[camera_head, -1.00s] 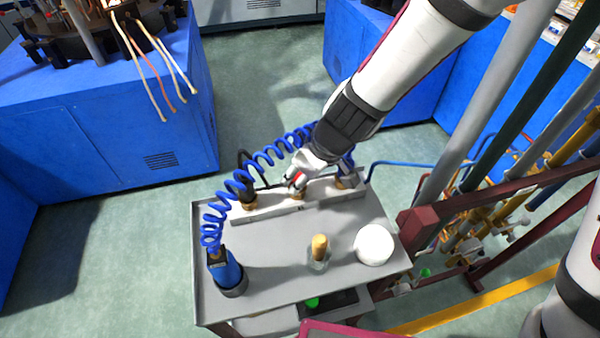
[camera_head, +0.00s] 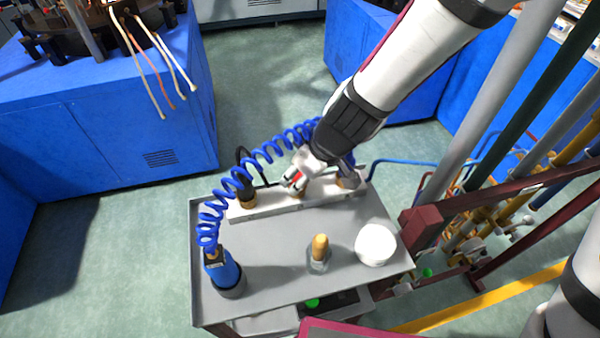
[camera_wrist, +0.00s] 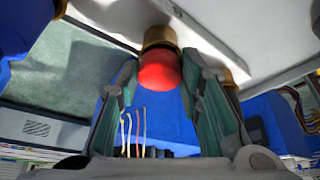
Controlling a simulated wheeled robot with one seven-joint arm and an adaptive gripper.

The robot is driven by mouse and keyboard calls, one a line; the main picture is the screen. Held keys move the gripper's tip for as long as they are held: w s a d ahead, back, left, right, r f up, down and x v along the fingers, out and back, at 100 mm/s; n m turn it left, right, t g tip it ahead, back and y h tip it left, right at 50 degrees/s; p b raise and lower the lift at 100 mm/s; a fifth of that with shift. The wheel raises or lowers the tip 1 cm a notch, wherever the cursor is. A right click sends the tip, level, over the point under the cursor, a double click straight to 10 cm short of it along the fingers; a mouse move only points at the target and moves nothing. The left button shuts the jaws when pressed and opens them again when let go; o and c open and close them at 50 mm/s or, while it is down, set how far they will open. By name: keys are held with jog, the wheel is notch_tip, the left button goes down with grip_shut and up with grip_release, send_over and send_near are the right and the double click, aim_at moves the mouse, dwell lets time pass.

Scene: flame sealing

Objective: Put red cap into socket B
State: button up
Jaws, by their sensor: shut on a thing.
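The red cap (camera_wrist: 157,71) sits between the two fingers of my gripper (camera_wrist: 160,78) in the wrist view. The fingers are shut on it. The cap lines up with a brass socket (camera_wrist: 159,36) and appears to meet it; I cannot tell how deep it sits. In the head view my gripper (camera_head: 294,180) is over the middle of the white socket bar (camera_head: 275,208), with a bit of red (camera_head: 297,178) showing. The middle socket (camera_head: 299,193) is mostly hidden by the gripper. No letter labels are readable.
Brass sockets with black tops stand at the bar's left (camera_head: 247,198) and right (camera_head: 346,181). A blue coiled hose (camera_head: 262,157) runs beside my gripper to a blue torch (camera_head: 224,273). A corked bottle (camera_head: 319,255) and a white round container (camera_head: 375,245) stand on the grey cart (camera_head: 275,265).

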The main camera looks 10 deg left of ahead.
jog(key=shift+f, duration=0.15)
jog(key=o, duration=0.9)
jog(key=shift+r+p, duration=2.65)
jog(key=shift+r, duration=0.45)
jog(key=shift+r+p, duration=0.8)
jog(key=shift+r, duration=0.65)
